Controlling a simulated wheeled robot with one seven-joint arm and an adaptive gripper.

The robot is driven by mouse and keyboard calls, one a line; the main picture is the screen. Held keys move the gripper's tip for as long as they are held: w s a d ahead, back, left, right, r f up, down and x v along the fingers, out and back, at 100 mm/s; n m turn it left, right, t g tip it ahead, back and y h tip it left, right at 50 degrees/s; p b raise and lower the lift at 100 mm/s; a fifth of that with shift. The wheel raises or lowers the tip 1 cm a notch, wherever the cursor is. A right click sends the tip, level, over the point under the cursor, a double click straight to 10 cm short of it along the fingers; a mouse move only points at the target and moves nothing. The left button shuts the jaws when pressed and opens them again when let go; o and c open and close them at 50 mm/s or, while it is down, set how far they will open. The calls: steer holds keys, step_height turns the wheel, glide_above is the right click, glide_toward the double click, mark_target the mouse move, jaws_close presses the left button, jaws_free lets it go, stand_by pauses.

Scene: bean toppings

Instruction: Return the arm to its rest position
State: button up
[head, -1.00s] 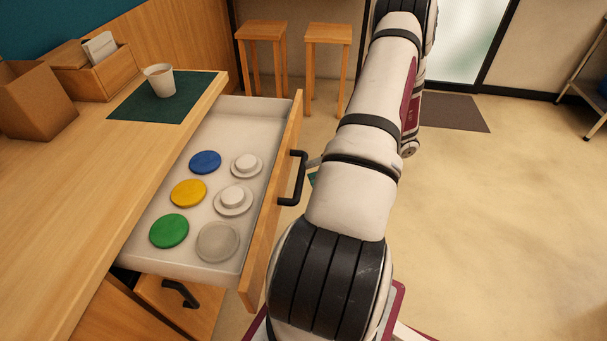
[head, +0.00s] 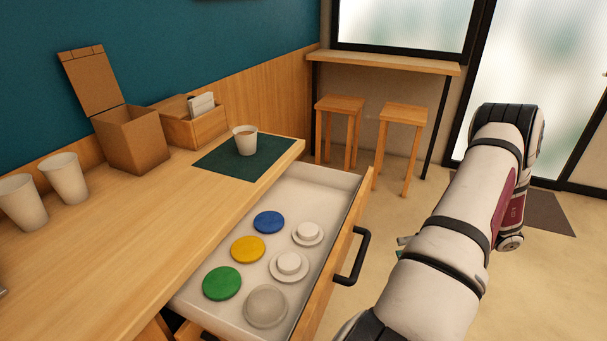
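My arm (head: 453,240) reaches forward on the right side of the head view, to the right of the open drawer (head: 345,247) and apart from its handle. Only a small teal and dark tip shows past the arm's left edge near the drawer handle. The fingers of my gripper are hidden behind the arm, so I cannot see whether it holds anything.
The open drawer holds blue (head: 269,222), yellow (head: 248,249) and green (head: 222,283) lids and several pale ones. On the counter are a filled cup (head: 245,141) on a green mat (head: 217,160), two cups (head: 65,179) and an open box (head: 133,140).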

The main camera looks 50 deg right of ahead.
steer(key=w+a+r+n+g+h+p, duration=0.1)
steer(key=w+a+r+n+g+p, duration=0.2)
steer(key=w+a+r+n+g, duration=0.55)
steer(key=w+a+r+n+g+h+p, duration=0.2)
steer(key=w+a+r+n+g, duration=0.15)
steer(key=a+r+n, duration=0.9)
steer(key=s+a+r+n+t+h+p, duration=0.2)
steer(key=a+r+n, duration=0.6)
steer(key=n, duration=0.4)
steer(key=s+a+r+n+t+h+p, duration=0.2)
steer(key=s+a+r+n+h+p, duration=0.2)
steer(key=n, duration=0.9)
steer(key=s+a+r+h, duration=0.1)
steer(key=s+a+r, duration=0.2)
steer(key=a+r, duration=0.1)
steer(key=shift+s+a+r+t+h, duration=0.3)
steer(key=shift+s+a+r+h, duration=0.1)
steer(key=shift+r, duration=0.1)
